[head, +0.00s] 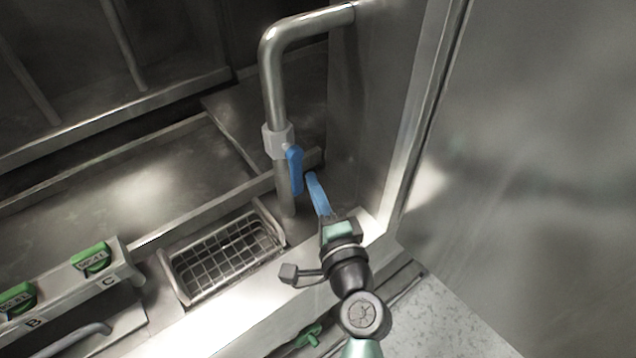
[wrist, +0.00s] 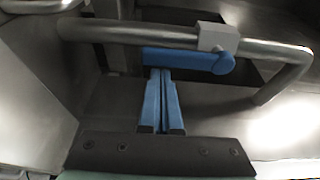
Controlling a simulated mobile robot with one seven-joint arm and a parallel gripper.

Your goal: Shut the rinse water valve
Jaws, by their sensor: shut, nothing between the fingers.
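The valve has a blue lever handle (head: 294,170) and a grey body (head: 277,141) on a bent steel pipe (head: 272,88). The handle hangs down along the vertical part of the pipe, roughly parallel to it. In the wrist view the blue handle (wrist: 185,60) lies across the picture, alongside the pipe (wrist: 150,36), with its pivot at the right. My gripper (head: 311,176) is shut and empty, its blue fingers just right of the handle. In the wrist view my fingertips (wrist: 160,73) end right at the handle's edge; I cannot tell whether they touch it.
A wire basket (head: 228,250) sits in the ledge left of my gripper. Green knobs (head: 90,257) marked with letters are at the lower left. A steel wall panel (head: 530,150) stands close on the right. Steel troughs (head: 120,185) lie behind.

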